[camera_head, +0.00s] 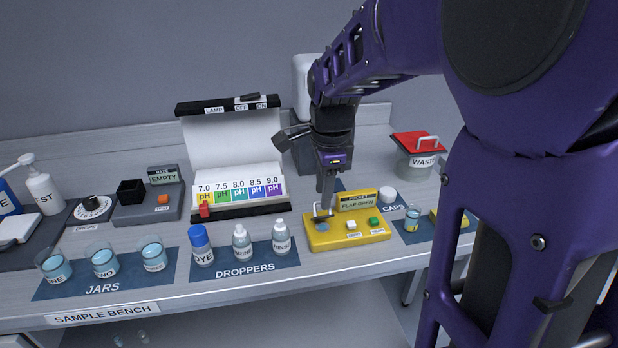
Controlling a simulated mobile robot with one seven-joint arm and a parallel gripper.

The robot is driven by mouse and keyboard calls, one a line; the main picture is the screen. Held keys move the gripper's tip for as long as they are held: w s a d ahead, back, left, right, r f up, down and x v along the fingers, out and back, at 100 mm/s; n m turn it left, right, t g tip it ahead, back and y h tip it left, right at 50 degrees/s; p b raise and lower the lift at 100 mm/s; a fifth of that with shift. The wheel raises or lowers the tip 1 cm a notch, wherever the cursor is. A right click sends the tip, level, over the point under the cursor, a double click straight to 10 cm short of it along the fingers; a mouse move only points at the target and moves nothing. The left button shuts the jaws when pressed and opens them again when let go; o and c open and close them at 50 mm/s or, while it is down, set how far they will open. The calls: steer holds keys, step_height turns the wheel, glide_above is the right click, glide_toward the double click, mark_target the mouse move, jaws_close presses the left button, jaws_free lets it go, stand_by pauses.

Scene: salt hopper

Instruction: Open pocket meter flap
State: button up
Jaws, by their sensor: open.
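The yellow pocket meter (340,240) sits on the bench right of the droppers mat. Its small screen (358,202) reads "FLAP OPEN". A white and a green button are on its front. A wire-like flap handle (322,215) stands up at its left side, above a bluish round well (322,226). My gripper (325,205) points down right over that left side, with its fingertips at or just behind the flap handle. I cannot tell whether they touch. The fingers appear as a narrow dark shape, seen nearly edge-on, and I see nothing held between them.
Dropper bottles (242,244) stand close left of the meter. The pH lamp chart (240,190) is behind left. A caps mat (412,228) with a small jar lies to the right, and a red-lidded waste bin (416,155) is behind right. My purple arm hides the bench's right end.

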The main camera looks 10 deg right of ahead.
steer(key=shift+f, duration=0.3)
jaws_close()
